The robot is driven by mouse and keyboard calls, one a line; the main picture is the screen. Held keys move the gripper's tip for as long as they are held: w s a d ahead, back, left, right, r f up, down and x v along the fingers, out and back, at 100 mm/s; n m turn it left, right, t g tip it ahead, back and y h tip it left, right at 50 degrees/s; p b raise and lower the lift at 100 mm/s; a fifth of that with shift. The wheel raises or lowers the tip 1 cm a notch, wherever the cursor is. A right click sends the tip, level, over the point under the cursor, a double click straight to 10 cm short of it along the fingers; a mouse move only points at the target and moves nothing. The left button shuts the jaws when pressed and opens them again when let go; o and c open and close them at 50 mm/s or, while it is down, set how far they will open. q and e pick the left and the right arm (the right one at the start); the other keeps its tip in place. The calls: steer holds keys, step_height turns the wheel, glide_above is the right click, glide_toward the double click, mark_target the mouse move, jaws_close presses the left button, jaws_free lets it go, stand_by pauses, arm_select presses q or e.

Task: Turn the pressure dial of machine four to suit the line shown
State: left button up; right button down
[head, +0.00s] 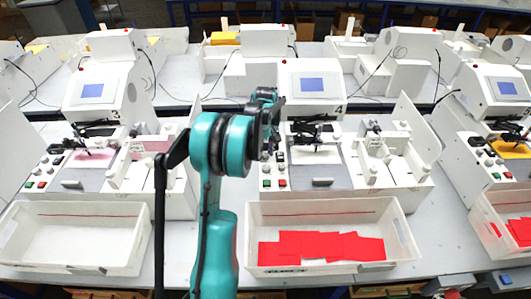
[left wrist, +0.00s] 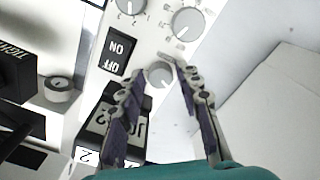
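Machine four (head: 318,72) stands in the middle of the head view, with a lit blue screen and a "4" on its front. Its white sheet (head: 322,156) lies under the pen head; any line on it is too small to make out. My left gripper (head: 268,118) is over the machine's left side and partly hides the control panel. In the left wrist view my left gripper (left wrist: 158,72) is open, its fingertips on either side of a small round grey knob (left wrist: 160,76). My right gripper is out of view.
An ON/OFF switch (left wrist: 117,50) is beside the knob. A white bin (head: 398,232) with red sheets stands before machine four; an empty bin (head: 75,235) stands to the left. Similar machines flank both sides, including machine three (head: 100,88).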

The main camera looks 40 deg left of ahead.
mark_target(266, 155)
arm_select(q)
step_height(266, 155, up, 12)
stand_by(0.6)
stand_by(0.4)
steer(key=s+d+m+t+b, duration=0.1)
steer(key=s+d+m, duration=0.2)
steer(key=d, duration=0.3)
steer(key=s+d+m+t+y+b, duration=0.1)
steer(key=s+d+m+b, duration=0.1)
steer(key=d, duration=0.3)
steer(key=s+d+m+t+b, duration=0.1)
steer(key=s+d+m, duration=0.2)
steer(key=d, duration=0.3)
steer(key=s+d+f+m+t+h+b, duration=0.1)
steer(key=s+d+f+m+t+b, duration=0.2)
steer(key=s+d+f+m, duration=0.5)
steer(key=s+d+f+t, duration=0.1)
steer(key=s+d, duration=0.3)
steer(key=shift+b, duration=0.4)
